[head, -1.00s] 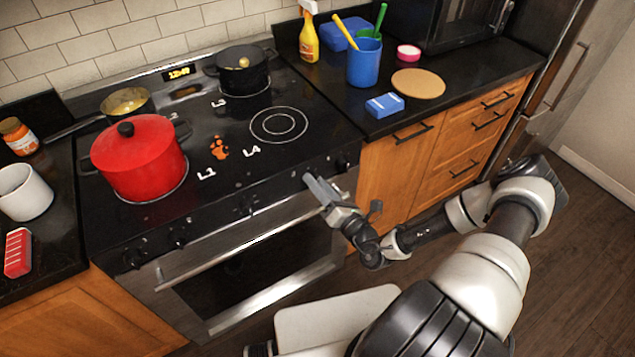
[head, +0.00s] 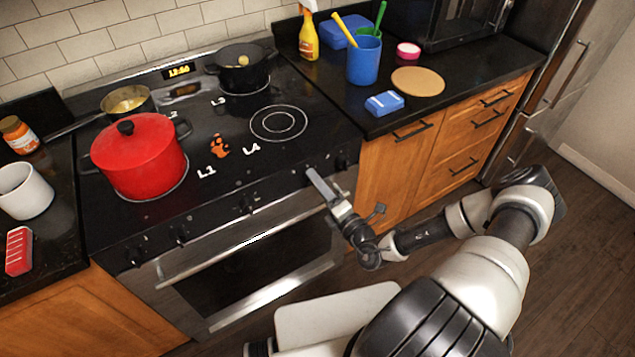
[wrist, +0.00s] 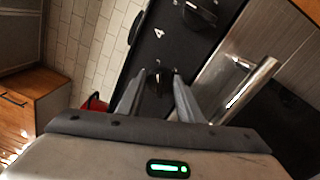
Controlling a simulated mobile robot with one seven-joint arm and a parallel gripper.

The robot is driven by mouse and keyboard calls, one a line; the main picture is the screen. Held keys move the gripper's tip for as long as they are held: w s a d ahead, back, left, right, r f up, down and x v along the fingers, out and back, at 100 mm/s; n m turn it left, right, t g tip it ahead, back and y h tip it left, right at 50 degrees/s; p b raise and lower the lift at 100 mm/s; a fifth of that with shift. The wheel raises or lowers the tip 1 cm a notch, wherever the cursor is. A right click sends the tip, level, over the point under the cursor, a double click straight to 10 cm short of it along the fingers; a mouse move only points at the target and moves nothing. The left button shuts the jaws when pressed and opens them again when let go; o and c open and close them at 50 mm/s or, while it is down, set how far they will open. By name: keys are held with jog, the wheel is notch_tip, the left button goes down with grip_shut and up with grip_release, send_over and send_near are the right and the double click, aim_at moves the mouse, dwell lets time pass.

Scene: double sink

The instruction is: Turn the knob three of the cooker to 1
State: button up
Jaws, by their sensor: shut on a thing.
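The cooker (head: 258,183) has a black front panel with several dark knobs, two of them at its left end (head: 180,236). My gripper (head: 311,174) is at the right part of this panel in the head view, partly hiding the knob there. In the wrist view my gripper (wrist: 156,80) has its two grey fingers on either side of a dark knob (wrist: 158,76), shut on it. A white mark like a 4 (wrist: 160,33) is on the panel beyond it. Another knob (wrist: 200,12) is at the top. I cannot read the held knob's setting or number.
A red pot (head: 140,162), a dark pot (head: 243,70) and a small pan (head: 127,101) stand on the cooktop. The oven handle (head: 225,247) runs below the knobs, and close right of my fingers in the wrist view. A blue cup (head: 365,62) stands on the right counter.

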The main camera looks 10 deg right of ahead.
jog(key=o, duration=1.1)
jog(key=shift+c, duration=0.2)
jog(key=b+v, duration=0.1)
jog(key=v, duration=1.6)
jog(key=shift+s, duration=0.25)
jog(key=shift+f, duration=0.1)
